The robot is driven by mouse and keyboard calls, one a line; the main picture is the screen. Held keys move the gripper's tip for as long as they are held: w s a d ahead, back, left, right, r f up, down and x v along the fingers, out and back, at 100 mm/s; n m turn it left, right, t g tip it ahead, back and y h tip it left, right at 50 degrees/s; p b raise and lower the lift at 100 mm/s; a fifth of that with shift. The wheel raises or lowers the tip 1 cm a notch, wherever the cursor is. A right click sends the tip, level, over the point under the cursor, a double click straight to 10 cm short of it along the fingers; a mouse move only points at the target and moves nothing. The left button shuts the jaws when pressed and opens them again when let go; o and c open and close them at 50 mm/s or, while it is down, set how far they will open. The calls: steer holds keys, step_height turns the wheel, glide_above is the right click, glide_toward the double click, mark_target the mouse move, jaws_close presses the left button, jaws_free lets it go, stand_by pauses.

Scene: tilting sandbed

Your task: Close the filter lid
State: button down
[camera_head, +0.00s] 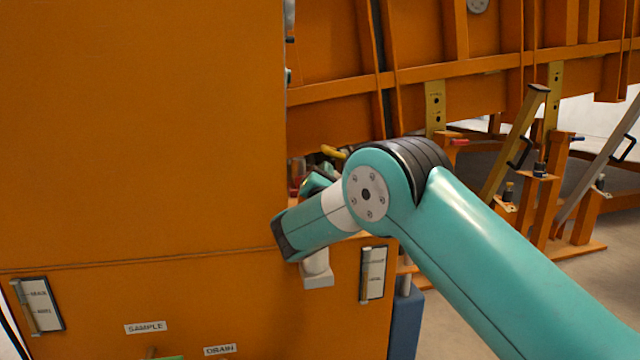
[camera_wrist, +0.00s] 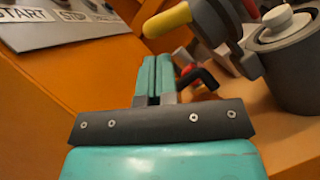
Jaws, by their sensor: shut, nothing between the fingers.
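In the wrist view, a dark grey cylindrical housing (camera_wrist: 298,75) stands at the right, with a pale round piece (camera_wrist: 284,24) at its top. Beside it is a dark grey part (camera_wrist: 215,28) with a yellow handle (camera_wrist: 167,20). I cannot tell which of these is the filter lid, or how far it is open. My gripper (camera_wrist: 156,60) is shut and empty, its teal fingers below and left of the yellow handle. They look apart from the housing. In the head view the yellow handle (camera_head: 333,152) shows behind my arm, and the fingertips are hidden.
A large orange panel (camera_head: 150,130) fills the left of the head view. In the wrist view, a START label plate (camera_wrist: 50,27) is at upper left. A black bent lever (camera_wrist: 199,77) and red parts sit just right of my fingers.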

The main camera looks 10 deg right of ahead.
steer(key=shift+w+d+r, duration=0.3)
steer(key=shift+d+r, duration=0.15)
steer(key=shift+r, duration=0.25)
steer(key=shift+r, duration=0.1)
